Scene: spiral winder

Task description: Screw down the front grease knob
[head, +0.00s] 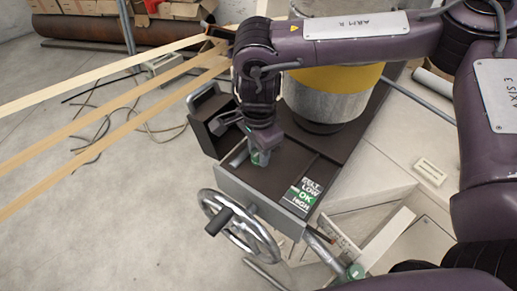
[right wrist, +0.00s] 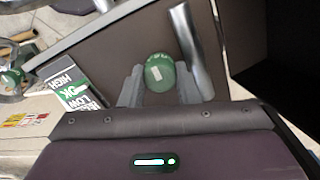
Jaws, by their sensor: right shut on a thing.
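A green knob (head: 260,158) with a pale mark stands on the dark top of the machine, near its left front corner. In the right wrist view the same knob (right wrist: 160,72) sits between the two grey fingers. My right gripper (head: 257,152) comes down from above and is shut on it; the gripper partly hides the knob in the head view. A second green knob (head: 355,271) is low at the front right of the machine, apart from the gripper; the pictures do not label which knob is the front one. My left gripper is not in view.
A metal handwheel (head: 240,225) stands at the machine's front. A green and black BELT LOW/OK/HIGH label (head: 305,195) lies right of the gripper. A yellow and silver drum (head: 335,90) rises behind. Long wooden strips (head: 95,125) and loose cables are at left.

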